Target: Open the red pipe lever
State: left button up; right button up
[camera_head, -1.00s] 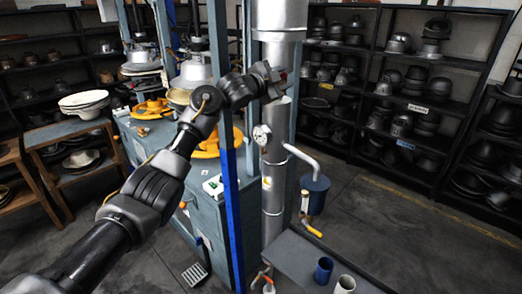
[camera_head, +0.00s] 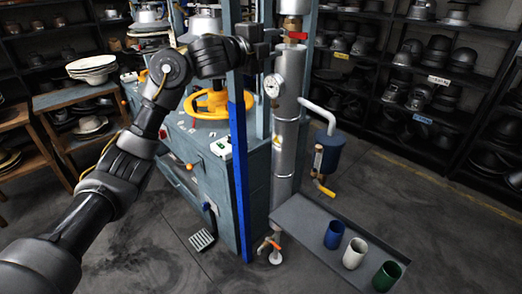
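The red pipe lever (camera_head: 298,35) is a small red handle on the upper part of the grey vertical pipe (camera_head: 287,130), in the head view's top middle. My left gripper (camera_head: 279,42) is just left of the lever, in front of the blue machine post, with its tips pointing right towards the pipe. It is dark and small against the background. I cannot tell whether its fingers touch the lever or how far apart they are. My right gripper is not in view.
A round gauge (camera_head: 273,86) sits on the pipe below the gripper. A blue post (camera_head: 238,160) stands close to my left arm. A yellow handwheel (camera_head: 214,101) is on the machine. A grey shelf (camera_head: 310,225) holds blue, white and green cups. Floor at right is clear.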

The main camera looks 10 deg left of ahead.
pick_arm(q)
jog(key=w+a+f+n+g+y+b, duration=0.1)
jog(key=f+n, duration=0.3)
jog(key=f, duration=1.3)
jog(key=w+a+f+n+g+y+b, duration=0.1)
jog(key=w+a+f+n+y, duration=0.1)
jog(key=f, duration=1.5)
jog(key=w+a+n, duration=0.1)
jog(key=n, duration=0.1)
jog(key=shift+w+f+n, duration=0.3)
jog(key=shift+c, duration=0.2)
